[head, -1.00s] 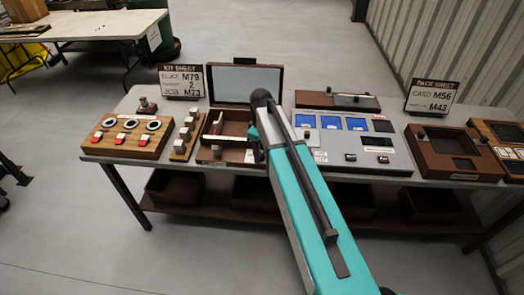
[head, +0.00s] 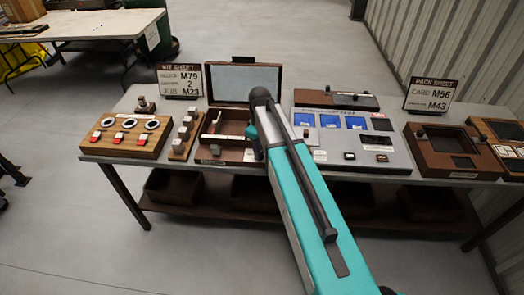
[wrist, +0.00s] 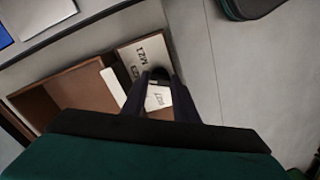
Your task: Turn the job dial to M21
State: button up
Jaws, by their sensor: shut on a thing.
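In the wrist view, my gripper (wrist: 157,76) is shut over a pale label plate (wrist: 152,42) at the corner of a brown wooden box. The plate bears printed marks that look like M21, M23 and M27. The job dial's knob sits between my fingertips and is mostly hidden by them, so I cannot tell which mark it points at. In the head view, my arm's end is at the right part of the open wooden box (head: 212,155) on the bench, and my arm hides the dial.
A kit sheet sign (head: 181,80) appears to read M79, 2 and M23. A grey panel with blue screens (head: 395,160) stands right of my arm. A wooden block with red buttons (head: 112,146) is at the left. The raised box lid (head: 245,80) is behind my arm's end.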

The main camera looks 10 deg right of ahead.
jog(key=m+b, duration=0.1)
jog(key=m, duration=0.3)
jog(key=shift+a, duration=0.1)
jog(key=shift+m+b, duration=0.3)
jog(key=shift+m, duration=1.7)
jog(key=o, duration=1.1)
jog(key=shift+c, duration=0.2)
jog(key=shift+r, duration=0.1)
notch_tip(320, 180, up, 14)
jog(key=b, duration=0.3)
jog(key=shift+s+f, duration=0.1)
jog(key=shift+f, duration=0.15)
